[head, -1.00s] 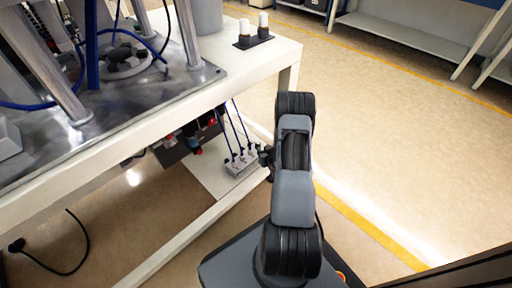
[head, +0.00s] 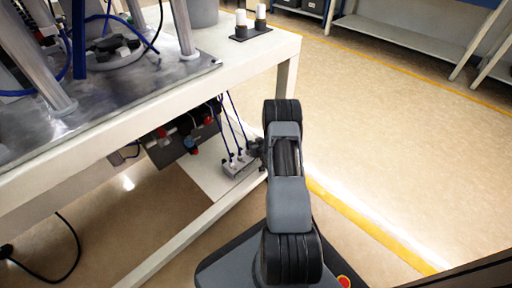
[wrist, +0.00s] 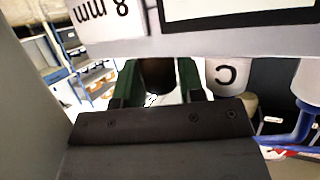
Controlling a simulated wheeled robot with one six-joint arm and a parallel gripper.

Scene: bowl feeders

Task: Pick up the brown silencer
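In the wrist view a dark brown cylinder (wrist: 157,76), which looks like the brown silencer, stands between the two green fingers of my gripper (wrist: 157,88). The fingers are apart, one on each side of it. I cannot tell whether they touch it. Its top is hidden by a grey plate with printed lettering (wrist: 190,42). In the head view my gripper is mostly hidden behind my own arm, beside the grey valve block (head: 240,165) under the table. The silencer cannot be made out there.
The white table (head: 250,62) overhangs the valve block and its blue tubes (head: 222,130). A dark unit (head: 175,143) hangs left of the block. In the wrist view a white fitting with a blue tube (wrist: 304,122) is close on the right. The floor right of my arm is clear.

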